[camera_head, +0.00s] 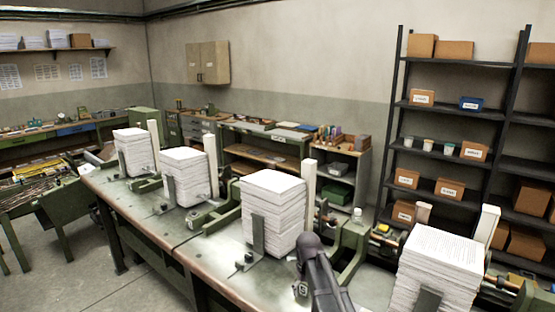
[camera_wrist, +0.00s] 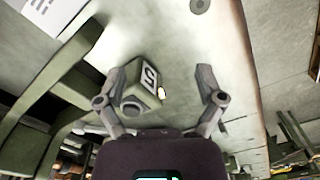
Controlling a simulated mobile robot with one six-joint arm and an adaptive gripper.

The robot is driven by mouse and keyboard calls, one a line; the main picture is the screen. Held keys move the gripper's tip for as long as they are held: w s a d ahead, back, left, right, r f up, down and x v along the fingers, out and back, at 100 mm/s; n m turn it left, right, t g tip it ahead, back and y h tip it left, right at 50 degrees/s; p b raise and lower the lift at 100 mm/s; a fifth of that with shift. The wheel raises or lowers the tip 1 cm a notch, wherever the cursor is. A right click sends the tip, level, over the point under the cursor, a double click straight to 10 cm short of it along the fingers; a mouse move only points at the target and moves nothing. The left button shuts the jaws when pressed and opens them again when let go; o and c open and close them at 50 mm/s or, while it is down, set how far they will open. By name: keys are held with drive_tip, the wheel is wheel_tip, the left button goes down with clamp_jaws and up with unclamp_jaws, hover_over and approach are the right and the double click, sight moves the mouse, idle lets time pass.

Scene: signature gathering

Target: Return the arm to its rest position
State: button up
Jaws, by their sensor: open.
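My gripper (camera_wrist: 159,74) is open, with its two fingers spread apart in the wrist view. A small green-grey block with a white label reading 5 (camera_wrist: 143,92) shows between the fingers, nearer the left one. I cannot tell its distance from them; nothing is visibly clamped. In the head view my dark arm (camera_head: 318,273) rises at the bottom centre, over the workbench (camera_head: 208,248). The gripper's fingers cannot be made out there.
Tall paper stacks stand along the bench, including one left of my arm (camera_head: 272,212) and one at its right (camera_head: 437,262). White upright posts (camera_head: 309,182) and green brackets (camera_head: 351,240) rise beside them. A dark shelf rack (camera_head: 455,115) stands behind. Floor is clear at lower left.

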drive_tip(key=s+d+r+m+p, duration=0.1)
drive_tip(key=s+d, duration=0.3)
drive_tip(key=s, duration=0.4)
drive_tip(key=s+d+r+m+p, duration=0.1)
drive_tip(key=s+d+r+m, duration=0.1)
drive_tip(key=s, duration=0.7)
drive_tip(key=shift+s+d+r+m+p, duration=0.25)
drive_tip(key=shift+d+m+p, duration=0.2)
drive_tip(key=shift+d, duration=0.5)
